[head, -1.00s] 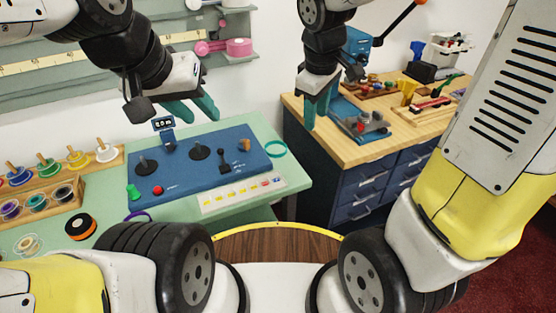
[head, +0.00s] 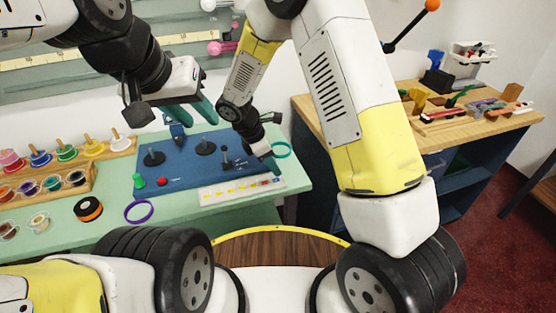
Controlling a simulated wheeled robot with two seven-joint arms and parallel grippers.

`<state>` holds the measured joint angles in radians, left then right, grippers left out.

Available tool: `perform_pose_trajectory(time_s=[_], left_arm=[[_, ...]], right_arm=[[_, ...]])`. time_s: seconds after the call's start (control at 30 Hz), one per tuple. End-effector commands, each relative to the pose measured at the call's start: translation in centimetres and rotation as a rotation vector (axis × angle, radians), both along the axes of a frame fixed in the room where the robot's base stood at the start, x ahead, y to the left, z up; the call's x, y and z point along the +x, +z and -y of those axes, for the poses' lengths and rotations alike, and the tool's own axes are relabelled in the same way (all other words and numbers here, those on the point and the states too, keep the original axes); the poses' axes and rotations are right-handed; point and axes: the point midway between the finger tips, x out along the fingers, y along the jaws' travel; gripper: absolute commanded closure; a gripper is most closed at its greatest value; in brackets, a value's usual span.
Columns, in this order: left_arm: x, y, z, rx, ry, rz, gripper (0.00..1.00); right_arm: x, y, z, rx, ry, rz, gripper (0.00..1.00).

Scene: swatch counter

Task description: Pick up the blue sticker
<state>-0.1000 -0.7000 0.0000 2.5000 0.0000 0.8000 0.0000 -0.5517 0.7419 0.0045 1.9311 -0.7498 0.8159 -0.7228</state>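A white strip (head: 235,189) with a row of small coloured stickers lies along the front edge of the blue mat on the green counter. Yellow and reddish stickers show on it. I cannot make out a blue sticker at this size. My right gripper (head: 272,163) points down just above the strip's right end, over the mat's right edge. Its fingers are small and partly hidden by the wrist, so I cannot tell whether they are open or whether they touch anything. My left gripper (head: 194,112) is open and empty above the back of the mat.
The blue mat (head: 185,180) holds dark posts, a red button (head: 162,181) and a green piece (head: 139,181). A purple ring (head: 139,212) and an orange-black roll (head: 88,209) lie at left. Spool racks stand further left.

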Motion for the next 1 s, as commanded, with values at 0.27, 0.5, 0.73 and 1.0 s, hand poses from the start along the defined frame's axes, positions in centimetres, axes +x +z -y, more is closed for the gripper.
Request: perform_pose_trajectory(time_s=[0.27, 0.5, 0.73, 1.0], left_arm=[[0.0, 0.0, 0.0, 0.0, 0.0, 0.0, 0.64], [0.0, 0.0, 0.0, 0.0, 0.0, 0.0, 0.64], [0.0, 0.0, 0.0, 0.0, 0.0, 0.0, 0.64], [0.0, 0.0, 0.0, 0.0, 0.0, 0.0, 0.64]], right_arm=[[0.2, -3.9, 1.1, 0.0, -0.002, -0.001, 0.61], [0.3, -4.4, 1.3, 0.002, -0.002, 0.0, 0.61], [0.3, -4.4, 1.3, 0.002, -0.002, 0.0, 0.9], [0.3, -4.4, 1.3, 0.002, -0.002, 0.0, 1.0]])
